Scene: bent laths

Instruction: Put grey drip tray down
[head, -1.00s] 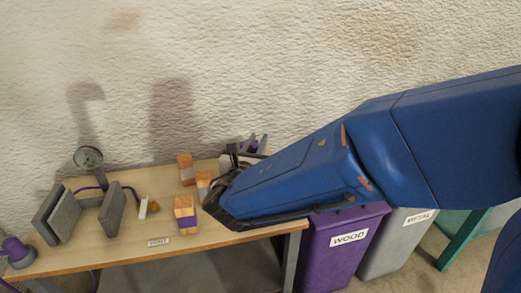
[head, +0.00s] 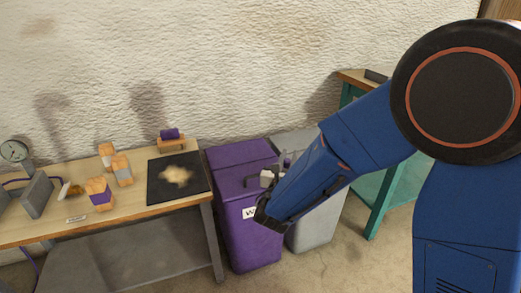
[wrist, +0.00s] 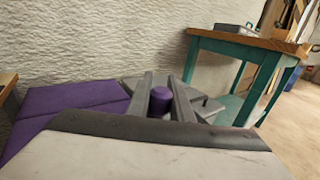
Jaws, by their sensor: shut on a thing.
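My gripper (head: 270,178) is over the gap between the purple bin and the grey bin, clear of the wooden table. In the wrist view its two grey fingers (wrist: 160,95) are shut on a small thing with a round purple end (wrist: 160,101). The rest of the held thing is hidden, and I cannot tell whether it is the drip tray. A flat grey tray-like thing (wrist: 236,28) lies on the teal-legged table. It shows dark at the picture's right in the head view (head: 377,76).
The purple bin (head: 240,158) and grey bin (head: 318,222) stand right of the wooden table (head: 135,210). That table holds a black mat (head: 158,192) with a sandy heap, a purple roll (head: 170,133), and several orange blocks. The teal-legged table (head: 360,192) is further right.

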